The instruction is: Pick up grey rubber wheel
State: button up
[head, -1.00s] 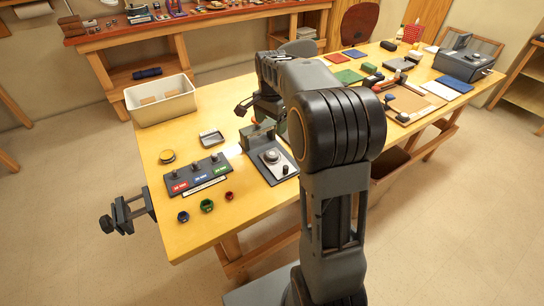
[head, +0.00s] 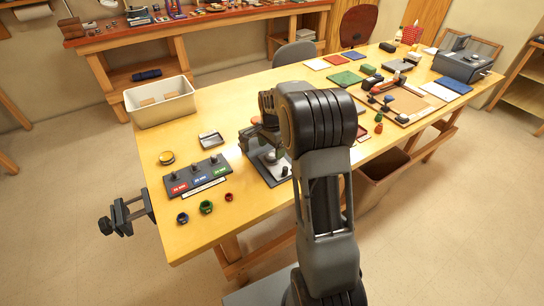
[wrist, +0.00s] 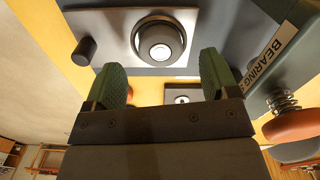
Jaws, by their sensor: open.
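A round wheel-like piece (wrist: 160,42), grey with a pale hub and a dark ring around it, sits on a silver plate (wrist: 120,20) in the wrist view; I take it as the grey rubber wheel. It shows small in the head view (head: 270,157), partly beside my arm. My gripper (wrist: 162,62) is open, with its two green-padded fingers apart. The wheel lies just beyond the fingertips, between their lines, and nothing is held. In the head view my arm hides most of the gripper.
A black knob (wrist: 84,50) stands left of the wheel. A labelled bearing fixture (wrist: 265,60) with a spring and orange knob is close on the right.

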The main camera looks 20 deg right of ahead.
aim_at(272, 156)
jog(key=shift+f, duration=1.5)
jog(key=shift+c, duration=0.5)
jog(key=c, duration=1)
jog(key=shift+o, duration=0.2)
jog(key=shift+r, duration=0.2)
